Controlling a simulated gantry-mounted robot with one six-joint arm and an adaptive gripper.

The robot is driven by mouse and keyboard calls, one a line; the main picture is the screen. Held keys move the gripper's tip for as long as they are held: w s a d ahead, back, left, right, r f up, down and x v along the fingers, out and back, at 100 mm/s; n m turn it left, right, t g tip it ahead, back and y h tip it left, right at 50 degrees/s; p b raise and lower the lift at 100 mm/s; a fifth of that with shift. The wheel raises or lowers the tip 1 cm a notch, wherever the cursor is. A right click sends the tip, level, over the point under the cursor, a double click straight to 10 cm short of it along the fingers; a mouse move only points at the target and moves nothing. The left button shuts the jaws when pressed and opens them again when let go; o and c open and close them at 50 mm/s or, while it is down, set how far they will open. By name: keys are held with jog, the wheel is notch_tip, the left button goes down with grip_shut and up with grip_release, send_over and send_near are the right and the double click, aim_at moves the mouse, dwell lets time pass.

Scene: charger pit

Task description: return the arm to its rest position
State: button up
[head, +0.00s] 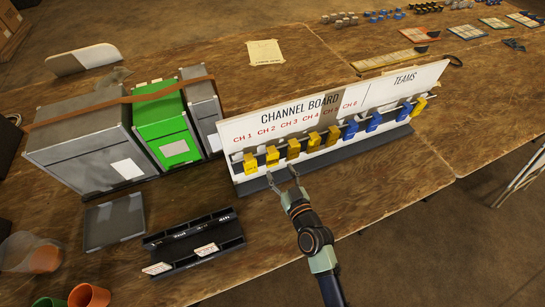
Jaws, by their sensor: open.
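My gripper (284,180) is open, with its two fingers spread and pointing at the front of the channel board (290,111). It appears empty. The fingertips are close to the board's dark front base, below the yellow tags (272,156); I cannot tell whether they touch it. My arm reaches in from the bottom of the head view, over the front edge of the table. The white board stands upright with red channel labels, a row of yellow and blue tags, and a part marked TEAMS.
Left of the board stand grey and green boxes (165,128) with a brown strap over them. A black tray (195,243), a grey plate (114,221) and cups (88,297) lie at the front left. The wooden table (420,165) is bare right of my arm.

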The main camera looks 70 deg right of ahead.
aim_at(273, 158)
jog(key=b+x, duration=0.1)
jog(key=x, duration=0.5)
jog(key=shift+w, duration=0.15)
jog(key=c, duration=0.9)
jog(key=shift+r+p, duration=0.6)
jog(key=shift+r, duration=0.3)
jog(key=shift+a, duration=0.1)
jog(key=shift+f+b+v, duration=0.2)
jog(key=shift+b+v, duration=0.1)
jog(key=shift+v, duration=1.35)
jog(key=shift+f+b+v, duration=0.2)
jog(key=shift+b+v, duration=0.05)
jog(key=shift+v, duration=1.4)
jog(key=shift+f+b+v, duration=0.2)
jog(key=shift+b+v, duration=0.1)
jog(key=shift+v, duration=1.35)
